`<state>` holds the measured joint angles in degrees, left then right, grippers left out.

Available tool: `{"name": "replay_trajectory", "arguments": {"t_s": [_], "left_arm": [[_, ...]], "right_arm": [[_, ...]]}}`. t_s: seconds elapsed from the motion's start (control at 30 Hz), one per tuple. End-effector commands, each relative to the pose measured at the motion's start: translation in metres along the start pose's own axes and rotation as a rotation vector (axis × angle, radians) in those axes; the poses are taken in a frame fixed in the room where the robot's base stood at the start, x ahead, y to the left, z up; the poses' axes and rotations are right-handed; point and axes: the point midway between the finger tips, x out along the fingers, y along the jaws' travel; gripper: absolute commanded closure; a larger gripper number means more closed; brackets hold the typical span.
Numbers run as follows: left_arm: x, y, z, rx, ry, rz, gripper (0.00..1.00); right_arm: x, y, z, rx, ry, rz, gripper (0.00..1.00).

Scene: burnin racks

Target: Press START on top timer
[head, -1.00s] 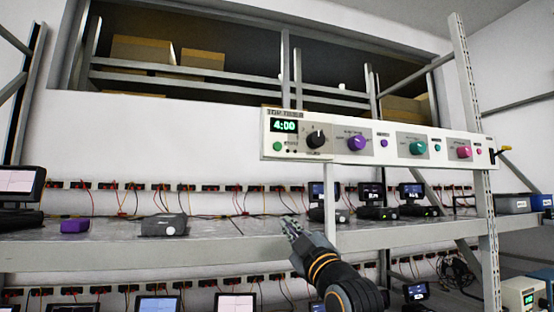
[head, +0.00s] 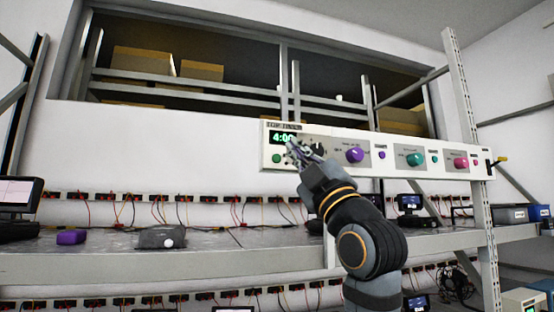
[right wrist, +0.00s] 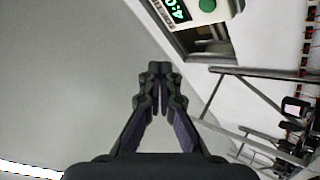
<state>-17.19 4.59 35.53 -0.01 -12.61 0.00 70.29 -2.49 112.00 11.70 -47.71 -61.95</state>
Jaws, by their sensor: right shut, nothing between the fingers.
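The top timer (head: 435,145) is a long cream panel with a green 4:00 display (head: 281,137), a black knob, and purple, teal and pink knobs to the right. A small green button (head: 276,158) sits below the display at the panel's left end. My right gripper (head: 294,150) is shut and empty, in front of the panel's left part. Contact cannot be told. My left gripper is not in view.
A shelf (head: 110,262) below holds a purple box (head: 71,237), a grey device (head: 162,237) and several small screens. A metal upright (head: 468,120) stands at the panel's right end. Cardboard boxes (head: 142,62) sit behind the opening above.

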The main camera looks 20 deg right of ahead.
Motion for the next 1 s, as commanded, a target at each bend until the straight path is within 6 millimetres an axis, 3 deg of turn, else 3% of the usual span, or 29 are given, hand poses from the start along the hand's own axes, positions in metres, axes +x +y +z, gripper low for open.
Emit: {"name": "replay_trajectory", "arguments": {"t_s": [0.6,1.0], "left_arm": [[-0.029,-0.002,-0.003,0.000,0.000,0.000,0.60],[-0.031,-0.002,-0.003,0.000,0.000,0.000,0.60]], "right_arm": [[0.054,-0.038,0.038,0.000,-0.002,-0.003,1.00],[0.060,-0.045,0.045,0.000,-0.001,0.000,1.00]]}}
